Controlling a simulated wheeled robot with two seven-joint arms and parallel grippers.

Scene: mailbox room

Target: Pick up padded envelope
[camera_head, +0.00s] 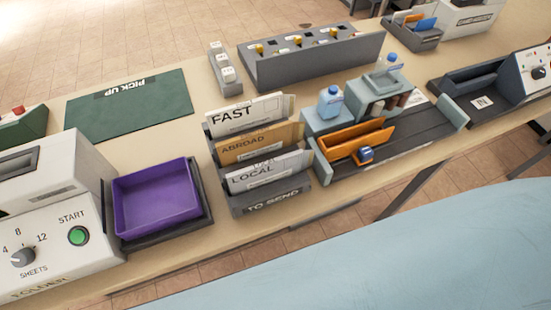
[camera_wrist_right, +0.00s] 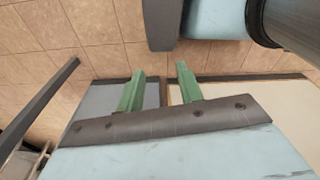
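No item is plainly recognisable as a padded envelope. Neither gripper shows in the head view.
A purple tray (camera_head: 157,198) sits beside the white folder machine (camera_head: 50,215). A dark station (camera_head: 400,140) with an orange holder (camera_head: 350,136) and blue bottle (camera_head: 330,101) stands right of the sorter. The green PICK UP mat (camera_head: 130,108) is bare.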

